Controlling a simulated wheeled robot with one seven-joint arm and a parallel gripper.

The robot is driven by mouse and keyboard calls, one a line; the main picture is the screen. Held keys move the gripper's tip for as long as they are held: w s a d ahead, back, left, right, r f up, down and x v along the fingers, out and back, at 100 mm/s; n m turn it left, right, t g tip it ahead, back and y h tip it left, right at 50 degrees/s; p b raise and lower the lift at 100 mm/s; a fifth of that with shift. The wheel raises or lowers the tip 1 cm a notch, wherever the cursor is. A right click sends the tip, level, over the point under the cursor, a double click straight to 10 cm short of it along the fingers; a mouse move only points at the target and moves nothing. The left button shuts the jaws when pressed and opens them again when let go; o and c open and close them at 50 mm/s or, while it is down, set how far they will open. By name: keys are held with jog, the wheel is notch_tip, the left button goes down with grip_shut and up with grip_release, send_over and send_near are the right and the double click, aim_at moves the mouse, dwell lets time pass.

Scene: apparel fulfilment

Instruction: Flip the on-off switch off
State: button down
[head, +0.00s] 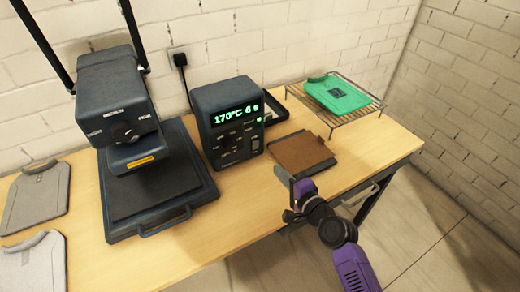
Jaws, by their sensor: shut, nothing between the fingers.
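The heat press control box (228,125) stands upright on the table, right of the press. Its green display (237,115) is lit and reads 170°C 6 s. A small green light glows near the display's right end, with several buttons below. I cannot make out for certain which part is the on-off switch. My gripper (284,176) is shut and empty. It is in front and to the right of the box, near the table's front edge, apart from the box.
The heat press (122,110) with its dark base (125,228) stands left of the box. A brown pad (303,152) lies just beyond my gripper. A wire rack (378,108) holds a green garment (338,95). Grey garments (38,195) lie at the left. A plug (180,60) is in the wall.

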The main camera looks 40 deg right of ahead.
jog(key=p, duration=0.2)
send_near(255, 144)
jog(key=x, duration=0.4)
jog(key=shift+w+d+f, duration=0.15)
jog(key=shift+w+f, duration=0.15)
jog(key=shift+f, duration=0.15)
jog(key=shift+x, duration=0.9)
jog(key=shift+r, duration=0.15)
jog(key=shift+w+r, duration=0.3)
jog(key=shift+w, duration=0.15)
jog(key=shift+s+f, duration=0.1)
jog(key=shift+f, duration=0.1)
jog(key=shift+d, duration=0.1)
jog(key=shift+s, duration=0.1)
